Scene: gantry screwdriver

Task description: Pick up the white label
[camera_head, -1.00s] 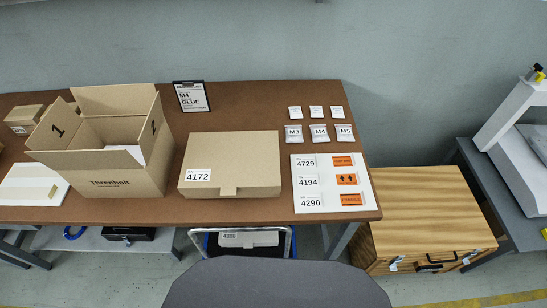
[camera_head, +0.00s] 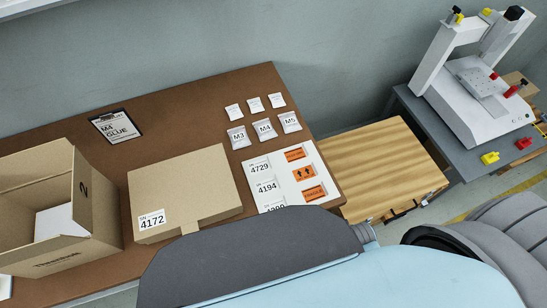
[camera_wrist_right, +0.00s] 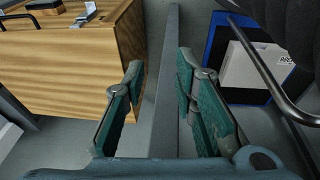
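White labels numbered 4729 (camera_head: 259,166), 4194 (camera_head: 267,188) and a partly hidden third lie in a column on a white sheet (camera_head: 284,170) at the brown table's right end. Orange labels (camera_head: 304,173) lie beside them on the same sheet. A closed cardboard box (camera_head: 185,183) carries its own white label 4172 (camera_head: 152,220). My right gripper (camera_wrist_right: 160,95) shows in the right wrist view with its green-padded fingers apart and nothing between them. It hangs over the floor, beside a table leg. My left gripper is out of view.
An open carton (camera_head: 60,215) stands at left. Small white packets (camera_head: 264,128) and a clipboard (camera_head: 116,127) lie farther back. A wooden cabinet (camera_head: 380,165) stands right of the table, with a gantry machine (camera_head: 475,95) beyond. In the right wrist view, a metal rail (camera_wrist_right: 270,75) is close at right.

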